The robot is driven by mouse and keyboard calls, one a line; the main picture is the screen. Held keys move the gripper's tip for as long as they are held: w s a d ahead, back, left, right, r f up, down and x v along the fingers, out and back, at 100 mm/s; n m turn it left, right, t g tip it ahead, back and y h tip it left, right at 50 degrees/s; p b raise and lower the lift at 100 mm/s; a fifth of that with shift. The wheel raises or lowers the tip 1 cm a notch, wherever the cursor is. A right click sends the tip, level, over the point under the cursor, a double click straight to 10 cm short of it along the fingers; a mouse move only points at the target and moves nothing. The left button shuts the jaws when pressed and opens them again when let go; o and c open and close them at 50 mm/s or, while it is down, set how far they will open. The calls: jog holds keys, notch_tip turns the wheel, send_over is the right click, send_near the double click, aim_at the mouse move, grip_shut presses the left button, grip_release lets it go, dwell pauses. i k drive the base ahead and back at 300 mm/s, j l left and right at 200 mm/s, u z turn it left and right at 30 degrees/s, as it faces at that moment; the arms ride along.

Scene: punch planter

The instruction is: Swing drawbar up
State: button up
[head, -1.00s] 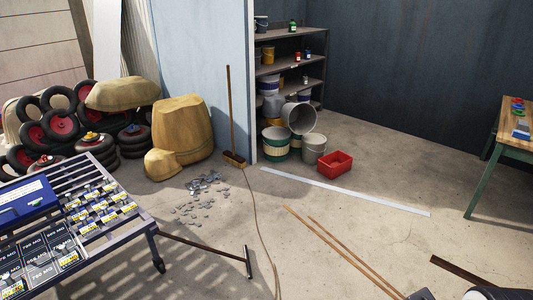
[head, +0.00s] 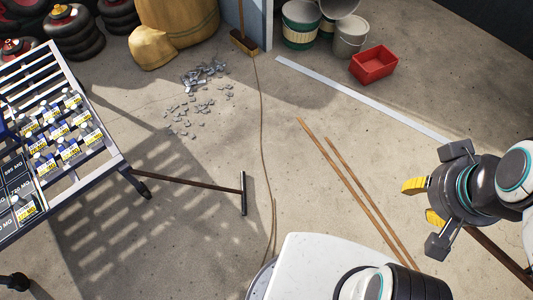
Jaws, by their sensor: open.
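The drawbar (head: 200,184) is a thin dark brown rod that runs right from the cart's lower end, low near the floor. It ends in a dark crosswise T-handle (head: 243,194). My gripper (head: 423,202) is at the right of the view, with yellow pads facing left. It is open with nothing between its fingers, well to the right of the T-handle and apart from it. The cart (head: 98,177) stands at the left, with a caster near the drawbar's root.
Two long thin brown rods (head: 350,185) lie on the floor between the drawbar and my gripper. A cord (head: 262,130) runs beside the handle. Grey scraps (head: 205,75), a pale strip (head: 360,98) and a red bin (head: 374,65) lie farther back. Floor around the handle is mostly clear.

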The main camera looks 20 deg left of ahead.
aim_at(244, 199)
jog(key=i+u, duration=0.25)
jog(key=i, duration=0.4)
jog(key=i+l+u, duration=0.3)
jog(key=i, duration=0.4)
jog(key=i+j+u, duration=0.1)
jog(key=i+u, duration=0.3)
jog(key=i, duration=0.15)
jog(key=i+l+u, duration=0.1)
jog(key=i+u, duration=0.3)
jog(key=i, duration=0.15)
jog(key=u, duration=4.9)
jog(key=k+l, duration=0.05)
